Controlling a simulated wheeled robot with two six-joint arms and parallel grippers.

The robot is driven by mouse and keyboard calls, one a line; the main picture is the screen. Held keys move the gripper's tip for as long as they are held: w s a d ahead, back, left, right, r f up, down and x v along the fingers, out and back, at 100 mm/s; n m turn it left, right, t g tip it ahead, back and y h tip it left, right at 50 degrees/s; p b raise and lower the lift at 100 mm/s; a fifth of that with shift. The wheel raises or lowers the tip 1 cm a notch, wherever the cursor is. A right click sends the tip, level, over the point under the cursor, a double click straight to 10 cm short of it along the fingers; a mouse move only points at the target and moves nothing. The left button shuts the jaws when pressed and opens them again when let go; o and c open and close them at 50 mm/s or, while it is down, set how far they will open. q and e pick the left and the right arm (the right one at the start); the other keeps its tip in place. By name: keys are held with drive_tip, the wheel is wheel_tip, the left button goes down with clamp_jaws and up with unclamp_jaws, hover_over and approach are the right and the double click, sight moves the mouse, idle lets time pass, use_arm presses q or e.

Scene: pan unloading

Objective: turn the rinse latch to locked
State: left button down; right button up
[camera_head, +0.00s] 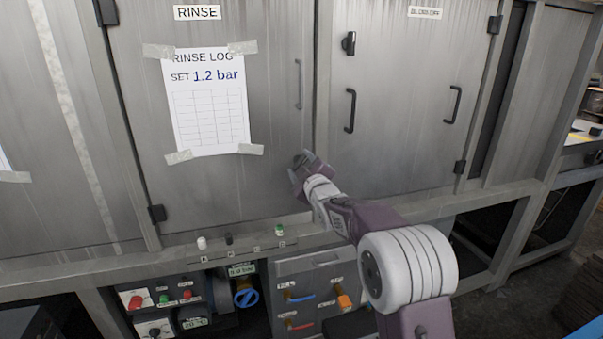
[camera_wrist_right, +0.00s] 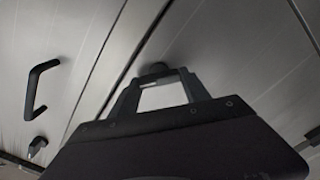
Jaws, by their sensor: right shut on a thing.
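The rinse door (camera_head: 265,130) is a grey metal panel under a RINSE label (camera_head: 197,12). My right gripper (camera_head: 303,162) is at the lower right edge of this door. In the right wrist view its fingers (camera_wrist_right: 157,88) are closed around a small dark knob (camera_wrist_right: 153,69), which looks like the rinse latch. The fingers and gripper body hide most of it, so its turned position cannot be told. My left gripper is not in view.
The rinse handle (camera_head: 298,84) is above my right gripper. The neighbouring door has a black latch (camera_head: 348,43) and handle (camera_head: 350,110). A ledge (camera_head: 180,248) with small knobs runs below. Control panels (camera_head: 160,300) with coloured valves sit underneath.

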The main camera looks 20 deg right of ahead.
drive_tip(key=shift+f+n+b, duration=0.15)
drive_tip(key=shift+n+b, duration=3.1)
drive_tip(key=shift+n, duration=0.75)
drive_tip(key=o, duration=1.1)
drive_tip(key=s, duration=0.9)
drive_tip(key=shift+b, duration=0.4)
drive_tip(key=shift+d, duration=0.1)
